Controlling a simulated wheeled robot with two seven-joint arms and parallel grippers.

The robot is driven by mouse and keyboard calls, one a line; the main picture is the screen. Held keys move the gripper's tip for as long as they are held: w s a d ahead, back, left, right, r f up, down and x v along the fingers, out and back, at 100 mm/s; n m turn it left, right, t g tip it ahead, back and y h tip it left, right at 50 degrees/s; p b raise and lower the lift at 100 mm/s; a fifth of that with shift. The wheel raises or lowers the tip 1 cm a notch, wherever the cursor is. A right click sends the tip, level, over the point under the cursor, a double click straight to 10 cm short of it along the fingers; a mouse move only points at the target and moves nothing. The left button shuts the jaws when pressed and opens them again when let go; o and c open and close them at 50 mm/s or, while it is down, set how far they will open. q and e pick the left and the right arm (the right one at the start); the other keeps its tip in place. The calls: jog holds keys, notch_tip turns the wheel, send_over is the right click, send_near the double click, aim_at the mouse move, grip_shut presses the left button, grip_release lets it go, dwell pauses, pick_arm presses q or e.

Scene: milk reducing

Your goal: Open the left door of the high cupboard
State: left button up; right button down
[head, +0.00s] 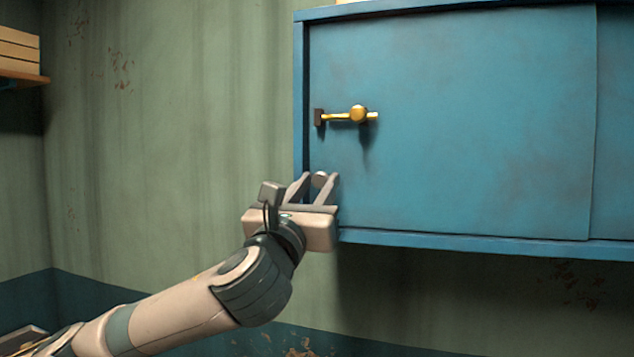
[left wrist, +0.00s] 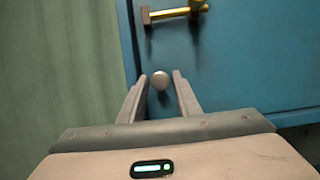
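The blue cupboard (head: 465,243) hangs high on the wall. Its left door (head: 470,130) looks shut, flush with the frame. It also shows in the left wrist view (left wrist: 250,70). A small round grey knob (left wrist: 160,80) sits near the door's lower left corner; in the head view it is partly hidden by the fingers (head: 319,178). My left gripper (head: 312,184) is at this corner. In the left wrist view, its fingers (left wrist: 160,92) are spread, one on each side of the knob, with gaps visible. My right gripper is out of view.
A brass latch bar (head: 350,115) with a dark bracket is on the door above my left gripper; it also shows in the left wrist view (left wrist: 175,12). A shelf (head: 22,78) with a wooden crate (head: 18,50) is at far left. The green wall (head: 170,130) between is clear.

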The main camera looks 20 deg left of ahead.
pick_arm(q)
jog(key=shift+c, duration=0.6)
grip_shut()
jog(key=shift+d, duration=0.1)
